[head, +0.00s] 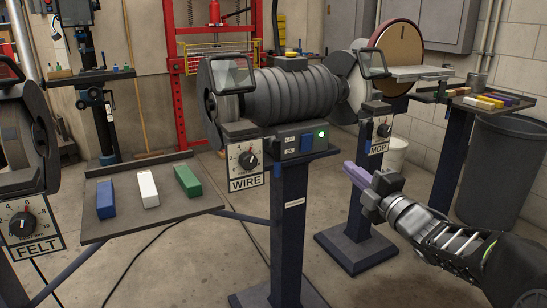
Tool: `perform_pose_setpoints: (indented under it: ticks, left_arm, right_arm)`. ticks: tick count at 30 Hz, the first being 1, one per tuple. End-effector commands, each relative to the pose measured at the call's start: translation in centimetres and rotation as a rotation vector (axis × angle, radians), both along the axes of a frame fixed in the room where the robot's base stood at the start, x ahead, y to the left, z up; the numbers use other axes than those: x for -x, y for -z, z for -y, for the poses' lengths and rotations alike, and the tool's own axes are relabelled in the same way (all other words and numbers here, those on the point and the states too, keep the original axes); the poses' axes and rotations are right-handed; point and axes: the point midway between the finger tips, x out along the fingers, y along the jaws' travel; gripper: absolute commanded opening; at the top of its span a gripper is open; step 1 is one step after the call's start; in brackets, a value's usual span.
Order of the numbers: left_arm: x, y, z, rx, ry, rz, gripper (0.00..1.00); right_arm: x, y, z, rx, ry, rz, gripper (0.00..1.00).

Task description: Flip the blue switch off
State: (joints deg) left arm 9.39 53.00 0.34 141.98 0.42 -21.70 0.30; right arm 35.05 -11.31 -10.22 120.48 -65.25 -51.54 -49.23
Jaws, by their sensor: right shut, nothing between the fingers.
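The blue switch (306,142) is on the dark control box of the bench grinder (292,95), beside an OFF/ON label. A round green light glows to the right of the switch. I cannot tell from this view which way the switch is tipped. My right gripper (350,169) comes in from the lower right, with its purple fingers shut and empty. Its tips point left, to the right of and a little below the control box, apart from it in the picture. My left gripper is not in view.
A WIRE dial (247,161) hangs left of the switch. A dark pedestal (290,235) carries the grinder. A tray (110,222) with blue, white and green bars is at the left. A second pedestal (358,245) with a MOP dial and a grey bin (498,175) stand to the right.

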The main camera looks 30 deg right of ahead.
Motion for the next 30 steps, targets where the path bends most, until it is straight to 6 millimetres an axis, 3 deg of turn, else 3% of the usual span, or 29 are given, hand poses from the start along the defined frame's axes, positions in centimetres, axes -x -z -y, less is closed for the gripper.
perform_pose_setpoints:
  ticks: [2, 17, 23, 30]
  left_arm:
    - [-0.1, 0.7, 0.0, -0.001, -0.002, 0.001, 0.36]
    - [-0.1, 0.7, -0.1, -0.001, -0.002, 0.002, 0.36]
    - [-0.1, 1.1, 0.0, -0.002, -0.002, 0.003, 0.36]
    - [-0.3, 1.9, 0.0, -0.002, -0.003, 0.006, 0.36]
  right_arm:
    - [0.3, 0.4, -0.1, 0.039, -0.005, 0.000, 0.00]
    - [0.0, 0.3, -0.2, 0.052, -0.011, -0.003, 0.00]
    - [-2.0, 0.1, -0.2, 0.052, -0.012, -0.002, 0.00]
    - [-6.4, -0.3, -0.1, 0.052, -0.013, -0.002, 0.00]
